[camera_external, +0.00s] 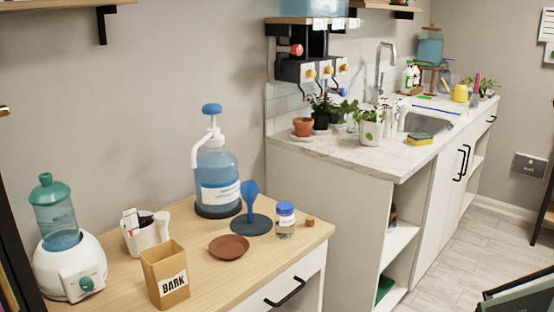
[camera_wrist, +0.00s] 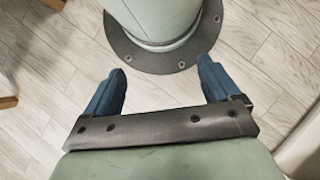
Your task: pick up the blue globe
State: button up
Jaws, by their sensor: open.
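The globe is not in the wrist view, and my gripper is not in the external view.
Near the globe stand a terracotta pot (camera_external: 302,127), a white pot with a plant (camera_external: 370,130) and a dark dispenser rack (camera_external: 312,68) above. A yellow sponge (camera_external: 419,139) lies by the sink (camera_external: 428,122). The wooden table (camera_external: 110,270) holds a pump bottle (camera_external: 217,172) and a bark box (camera_external: 166,275).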

jog(key=w+r+t, duration=0.2)
jog(key=w+r, duration=0.3)
jog(key=w, duration=0.3)
jog(key=w+a+r+t, duration=0.15)
jog(key=w+r, duration=0.25)
jog(key=w, duration=0.5)
jog(key=w+r+t, duration=0.2)
jog(key=w+r, duration=0.3)
jog(key=w, duration=0.3)
jog(key=w+a+r+t, duration=0.3)
jog(key=w+a+r, duration=0.6)
jog(key=w+r, duration=0.3)
notch_tip(320, 180, up, 29)
jog(key=n+t+y, duration=0.2)
jog(key=y, duration=0.3)
send_over(249, 205)
jog(key=s+d, duration=0.3)
jog(key=d, duration=0.2)
jog(key=x, duration=1.3)
jog(key=shift+s+d+f, duration=0.15)
jog(key=shift+d+f, duration=0.1)
jog(key=shift+f, duration=0.05)
